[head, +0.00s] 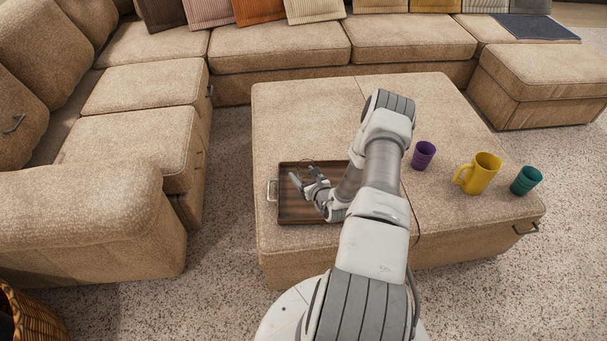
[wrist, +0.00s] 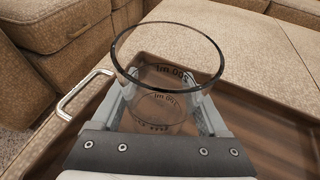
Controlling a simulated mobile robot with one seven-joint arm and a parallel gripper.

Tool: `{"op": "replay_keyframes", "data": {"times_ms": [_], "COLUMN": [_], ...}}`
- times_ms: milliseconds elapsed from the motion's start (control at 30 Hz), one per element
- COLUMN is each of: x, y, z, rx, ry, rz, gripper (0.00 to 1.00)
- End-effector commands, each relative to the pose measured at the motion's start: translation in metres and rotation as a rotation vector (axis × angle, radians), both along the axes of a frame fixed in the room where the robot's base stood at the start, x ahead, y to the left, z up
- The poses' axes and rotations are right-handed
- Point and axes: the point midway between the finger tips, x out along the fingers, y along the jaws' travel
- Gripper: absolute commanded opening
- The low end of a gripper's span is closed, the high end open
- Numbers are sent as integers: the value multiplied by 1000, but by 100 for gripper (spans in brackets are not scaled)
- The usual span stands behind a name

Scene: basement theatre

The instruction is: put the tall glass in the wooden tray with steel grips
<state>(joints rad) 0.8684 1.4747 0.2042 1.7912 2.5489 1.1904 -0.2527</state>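The tall glass (wrist: 168,62) is clear with dark markings and a round open rim. It stands upright between the two fingers of my gripper (wrist: 165,112), which are closed against its sides. In the head view the glass (head: 306,163) is only a faint outline at my gripper (head: 309,184). The wooden tray with steel grips (head: 296,214) is dark brown and lies on the big ottoman. The glass is within the tray's outline, toward its left part. I cannot tell whether its base touches the tray floor. My arm hides the tray's right end.
The beige ottoman (head: 300,110) carries a purple cup (head: 423,156), a yellow mug (head: 480,174) and a teal cup (head: 526,181) right of my arm. The tray's left steel grip (wrist: 80,92) is close by. A sectional sofa (head: 150,80) runs along the left and back.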

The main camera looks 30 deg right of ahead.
Motion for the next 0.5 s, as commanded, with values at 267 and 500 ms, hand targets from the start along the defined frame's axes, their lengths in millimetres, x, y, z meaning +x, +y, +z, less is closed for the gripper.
{"op": "replay_keyframes", "data": {"times_ms": [267, 500], "x": [0, -9], "y": [0, 1], "z": [1, 9], "rx": [0, 0], "ry": [0, 2], "rz": [0, -1], "gripper": [100, 100]}}
